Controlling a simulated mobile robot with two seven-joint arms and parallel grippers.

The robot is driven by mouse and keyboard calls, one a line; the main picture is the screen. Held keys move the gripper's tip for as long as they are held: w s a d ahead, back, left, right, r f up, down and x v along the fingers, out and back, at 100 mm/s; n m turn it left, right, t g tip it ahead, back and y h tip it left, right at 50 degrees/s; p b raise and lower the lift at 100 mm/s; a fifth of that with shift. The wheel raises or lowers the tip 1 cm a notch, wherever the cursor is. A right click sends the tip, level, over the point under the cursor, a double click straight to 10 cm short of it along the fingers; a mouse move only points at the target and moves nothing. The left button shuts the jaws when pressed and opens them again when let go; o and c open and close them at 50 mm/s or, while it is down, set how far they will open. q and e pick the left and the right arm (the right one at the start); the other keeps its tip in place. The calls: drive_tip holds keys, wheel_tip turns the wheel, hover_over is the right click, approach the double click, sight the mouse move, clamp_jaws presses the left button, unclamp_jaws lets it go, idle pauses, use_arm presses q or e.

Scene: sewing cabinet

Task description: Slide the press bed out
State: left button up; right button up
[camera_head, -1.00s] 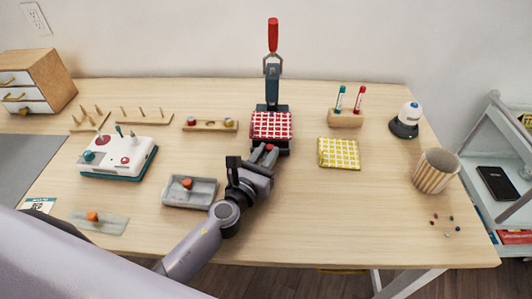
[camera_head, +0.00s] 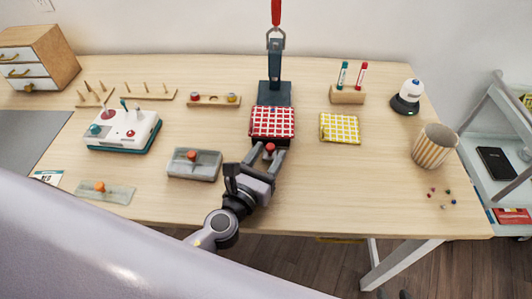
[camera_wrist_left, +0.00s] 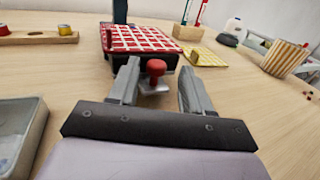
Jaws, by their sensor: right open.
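The press (camera_head: 275,70) stands at the back middle of the table. Its bed, topped with a red-and-white checkered cloth (camera_head: 272,122), sits out in front of the dark press base (camera_head: 274,94). A red knob (camera_head: 270,148) on a small metal tab is at the bed's front edge. The knob also shows in the left wrist view (camera_wrist_left: 156,68). My left gripper (camera_head: 268,156) is in front of the bed, its fingers apart on either side of the knob, with gaps visible in the left wrist view (camera_wrist_left: 158,85). My right gripper is not in view.
A yellow checkered cloth (camera_head: 339,128) lies right of the bed. A grey lidded box (camera_head: 194,165) is left of my gripper. A white control box (camera_head: 123,130) stands further left, a striped cup (camera_head: 434,147) at the right. The table between yellow cloth and front edge is clear.

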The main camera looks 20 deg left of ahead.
use_arm(q)
drive_tip(key=shift+a, duration=0.1)
drive_tip(key=s, duration=0.4)
drive_tip(key=s+b, duration=0.1)
drive_tip(key=s, duration=0.1)
drive_tip(key=shift+a+f, duration=0.1)
drive_tip(key=shift+a, duration=0.25)
drive_tip(key=shift+s, duration=0.5)
